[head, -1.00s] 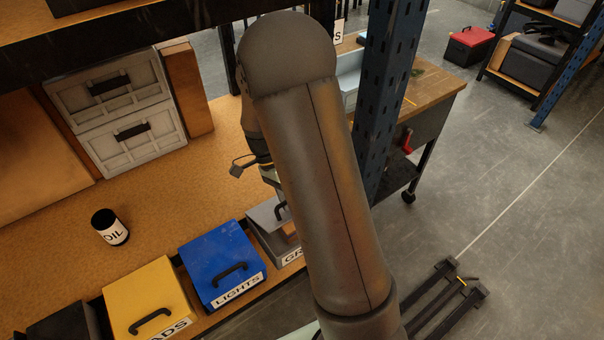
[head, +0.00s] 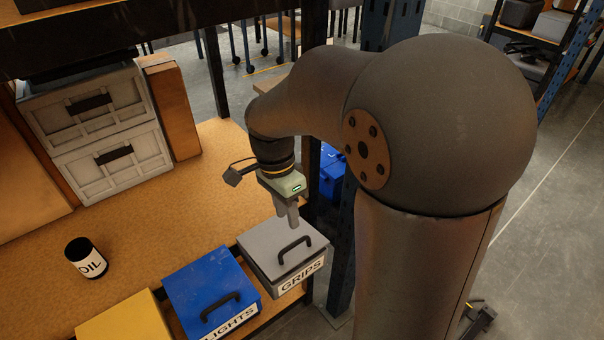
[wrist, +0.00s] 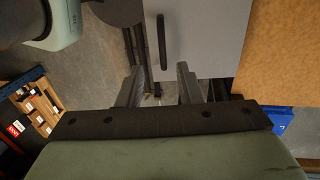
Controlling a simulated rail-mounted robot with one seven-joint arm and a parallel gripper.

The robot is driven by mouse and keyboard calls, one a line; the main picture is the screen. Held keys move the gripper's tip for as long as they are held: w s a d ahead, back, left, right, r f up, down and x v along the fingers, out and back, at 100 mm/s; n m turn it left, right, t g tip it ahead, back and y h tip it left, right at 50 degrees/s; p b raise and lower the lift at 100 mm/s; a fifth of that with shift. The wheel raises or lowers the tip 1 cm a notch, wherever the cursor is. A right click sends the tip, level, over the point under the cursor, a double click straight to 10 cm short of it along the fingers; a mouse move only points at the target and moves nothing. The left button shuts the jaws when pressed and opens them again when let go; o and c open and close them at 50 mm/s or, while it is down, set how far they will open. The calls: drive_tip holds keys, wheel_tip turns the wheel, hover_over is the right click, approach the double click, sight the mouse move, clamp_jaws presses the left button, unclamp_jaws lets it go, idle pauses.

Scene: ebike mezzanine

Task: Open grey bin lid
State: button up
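The grey bin (head: 297,276), labelled GRIPS, stands at the right end of the row of bins in the head view. Its grey lid (head: 262,241) looks closed and has a black bar handle (head: 295,250). In the wrist view the lid (wrist: 205,35) and its handle (wrist: 161,42) show ahead of the fingers. My gripper (head: 293,222) points down over the lid's far part, close to the handle. In the wrist view my gripper (wrist: 158,86) is open, with nothing between its fingers. The handle lies beyond the fingertips, roughly in line with the gap; I cannot tell whether anything touches.
A blue LIGHTS bin (head: 205,285) stands left of the grey bin, then a yellow bin (head: 125,320). An OIL can (head: 86,258) and stacked grey crates (head: 95,130) are on the wooden bench (head: 170,220). A blue upright post (head: 342,240) stands just right of the grey bin.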

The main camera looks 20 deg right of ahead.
wheel_tip(320, 180, up, 7)
drive_tip(key=w, duration=0.1)
drive_tip(key=s+r+n+t+p, duration=0.2)
drive_tip(key=s+r+n+p, duration=0.5)
drive_tip(key=p, duration=0.3)
drive_tip(key=shift+s+d+r+n, duration=0.35)
drive_tip(key=shift+d+r+n, duration=0.05)
drive_tip(key=shift+r+n, duration=0.25)
